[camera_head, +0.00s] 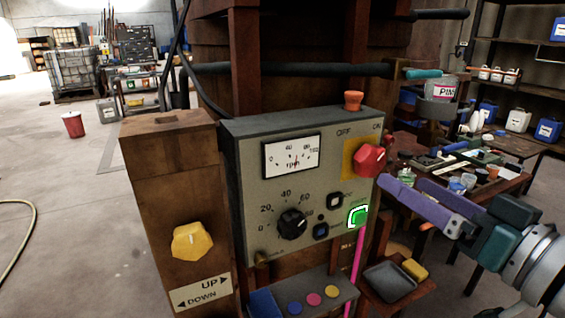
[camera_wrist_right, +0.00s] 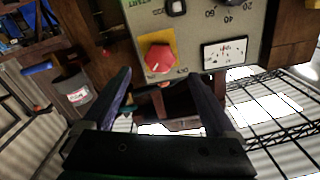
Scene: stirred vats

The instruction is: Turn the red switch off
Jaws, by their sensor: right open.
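The red switch (camera_head: 370,160) is a knob on a yellow plate (camera_head: 349,157) at the upper right of the grey control panel (camera_head: 252,178). OFF is printed at its upper left and ON at its upper right; the knob appears turned toward ON. The right wrist view shows the panel upside down, with the red switch (camera_wrist_right: 159,59) beyond the fingertips. My right gripper (camera_head: 398,180) is open and empty, right of the panel and slightly below the switch. Its two fingers (camera_wrist_right: 158,84) are apart, and neither visibly touches the switch. My left gripper is not in view.
An orange-red button (camera_head: 353,100) sits on top of the panel. A green button (camera_head: 358,217), black dial (camera_head: 292,223) and yellow knob (camera_head: 192,241) are nearby. A bucket (camera_head: 440,88) and cluttered table (camera_head: 510,178) stand at right. A tray (camera_head: 390,281) lies below.

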